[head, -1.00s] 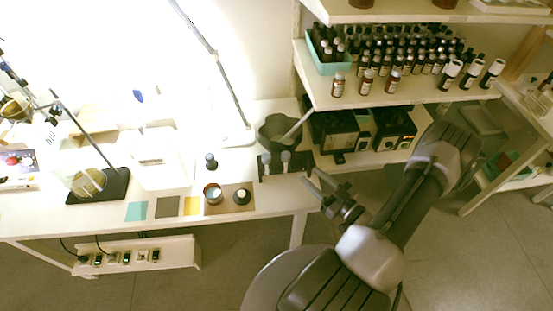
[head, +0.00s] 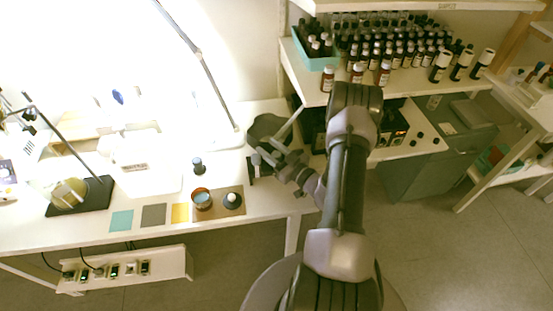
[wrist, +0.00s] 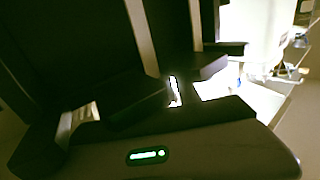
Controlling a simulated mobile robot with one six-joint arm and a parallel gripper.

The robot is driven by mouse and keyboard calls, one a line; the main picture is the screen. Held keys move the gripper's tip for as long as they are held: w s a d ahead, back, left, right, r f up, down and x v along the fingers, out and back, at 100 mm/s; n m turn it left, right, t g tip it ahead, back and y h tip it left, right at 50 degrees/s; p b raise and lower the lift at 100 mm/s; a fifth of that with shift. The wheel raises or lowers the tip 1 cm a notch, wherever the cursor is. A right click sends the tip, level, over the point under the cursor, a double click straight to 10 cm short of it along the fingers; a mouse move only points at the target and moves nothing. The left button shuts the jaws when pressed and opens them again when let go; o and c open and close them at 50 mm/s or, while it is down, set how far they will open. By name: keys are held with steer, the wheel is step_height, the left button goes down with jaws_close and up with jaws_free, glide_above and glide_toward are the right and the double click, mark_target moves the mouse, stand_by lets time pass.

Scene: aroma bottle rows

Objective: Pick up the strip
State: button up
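I cannot make out the strip for certain in either view. My gripper (head: 268,155) is over the right part of the white table in the head view, beside the dark bowl and over a small black holder (head: 252,171). Its fingers look apart, and nothing clear shows between them. It hides most of the holder and the pale-topped items in it. In the wrist view my gripper (wrist: 172,92) shows as dark fingers with a narrow bright gap; whether the gap shows a strip or background I cannot tell.
A dark bowl (head: 266,128) stands behind my gripper, with a pale slanted bar near it. The shelf (head: 306,84) with many brown bottles overhangs at right. Floor at right is free.

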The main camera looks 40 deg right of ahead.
steer(key=c, duration=0.8)
steer(key=shift+r, duration=0.15)
step_height(320, 180, up, 18)
steer(key=p, duration=0.7)
steer(key=shift+p, duration=0.35)
steer(key=shift+f, duration=0.2)
